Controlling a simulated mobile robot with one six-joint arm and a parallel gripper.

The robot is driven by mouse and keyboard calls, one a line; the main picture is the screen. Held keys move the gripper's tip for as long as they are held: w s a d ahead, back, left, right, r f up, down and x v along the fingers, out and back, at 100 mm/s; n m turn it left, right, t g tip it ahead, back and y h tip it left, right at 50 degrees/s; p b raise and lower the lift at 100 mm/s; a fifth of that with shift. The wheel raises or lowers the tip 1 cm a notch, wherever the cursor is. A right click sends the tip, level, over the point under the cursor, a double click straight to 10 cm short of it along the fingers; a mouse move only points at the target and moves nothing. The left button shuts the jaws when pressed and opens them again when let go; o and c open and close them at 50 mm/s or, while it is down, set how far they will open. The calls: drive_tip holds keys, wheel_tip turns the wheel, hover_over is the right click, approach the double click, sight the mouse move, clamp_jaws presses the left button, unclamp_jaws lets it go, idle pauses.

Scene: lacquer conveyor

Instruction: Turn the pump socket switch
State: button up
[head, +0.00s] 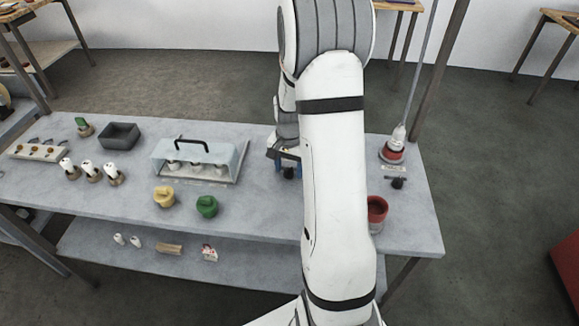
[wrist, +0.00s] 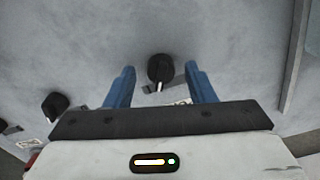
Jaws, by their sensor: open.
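My gripper (head: 285,156) is over the bench beside the clear-covered case, partly hidden by my arm. In the wrist view my gripper (wrist: 160,82) has its blue fingers apart and empty. A black rotary knob (wrist: 160,68) with a pale pointer line lies between and slightly beyond the fingertips; I cannot tell its height gap. A dark knob (head: 289,172) shows just below the gripper in the head view. Another black knob (wrist: 55,107) is to the left in the wrist view. A black knob (head: 398,183) stands by the red-and-white pump-like device (head: 394,152). No readable label identifies the pump socket switch.
The clear-covered case (head: 199,160) with a black handle is left of my gripper. A red cup (head: 377,209) is right of my arm. Bare bench lies between.

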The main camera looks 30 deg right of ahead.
drive_tip(key=shift+f, duration=0.2)
drive_tip(key=shift+c, duration=0.3)
drive_tip(key=c, duration=0.9)
drive_tip(key=shift+d, duration=0.1)
